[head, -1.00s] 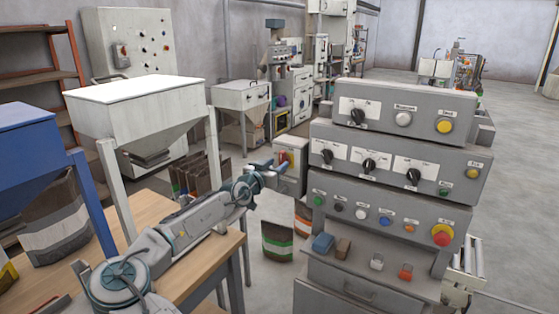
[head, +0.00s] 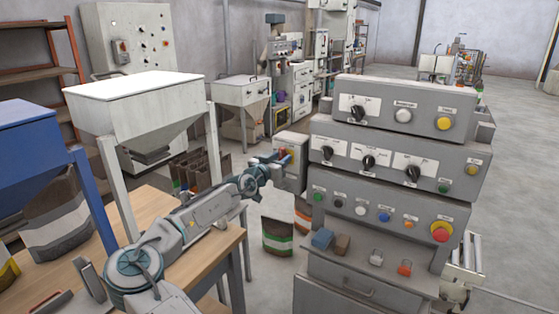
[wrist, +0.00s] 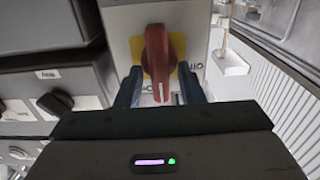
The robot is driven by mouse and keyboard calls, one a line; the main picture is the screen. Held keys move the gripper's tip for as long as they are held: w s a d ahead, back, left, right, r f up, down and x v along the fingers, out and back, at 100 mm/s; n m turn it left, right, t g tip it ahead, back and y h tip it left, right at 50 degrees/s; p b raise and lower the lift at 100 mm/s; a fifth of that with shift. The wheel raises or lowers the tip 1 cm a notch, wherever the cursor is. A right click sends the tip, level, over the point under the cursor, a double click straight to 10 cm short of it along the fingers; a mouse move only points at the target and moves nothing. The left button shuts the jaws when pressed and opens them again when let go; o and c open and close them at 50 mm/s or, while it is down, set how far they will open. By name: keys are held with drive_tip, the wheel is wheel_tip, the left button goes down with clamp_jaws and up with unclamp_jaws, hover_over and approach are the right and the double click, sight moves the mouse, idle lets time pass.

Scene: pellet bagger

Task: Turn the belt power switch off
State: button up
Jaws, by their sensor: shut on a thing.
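The belt power switch is a red rotary handle (wrist: 157,52) on a yellow plate (wrist: 178,72), on the face of a small pale box (head: 292,172) beside the console. The handle stands roughly upright in the wrist view, with its white mark at the lower end. Lettering beside the plate is partly hidden. My gripper (wrist: 161,80) has one blue finger on each side of the handle's lower part and is shut on it. In the head view my gripper (head: 274,161) reaches the box from the left, and the handle is mostly hidden there.
A grey console (head: 400,160) with knobs and buttons, including a red emergency button (head: 441,232), stands right of the box. A wooden table (head: 215,248) and a white hopper (head: 140,100) are at left. A bag (head: 278,237) stands on the floor below.

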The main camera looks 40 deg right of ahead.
drive_tip(key=shift+f, duration=0.1)
drive_tip(key=n+b, duration=0.3)
drive_tip(key=b, duration=0.1)
drive_tip(key=shift+w+a+f+n, duration=0.1)
drive_tip(key=shift+w+f+n, duration=0.05)
drive_tip(key=shift+n, duration=0.25)
drive_tip(key=shift+w+a+f+n+b, duration=0.15)
drive_tip(key=shift+n+b, duration=1.6)
drive_tip(key=shift+n, duration=1.7)
drive_tip(key=shift+w+d+r+n+b, duration=0.1)
drive_tip(key=shift+n+b, duration=1.65)
drive_tip(key=shift+n, duration=1.7)
drive_tip(key=o, duration=0.6)
drive_tip(key=shift+f, duration=0.1)
drive_tip(key=shift+a, duration=0.1)
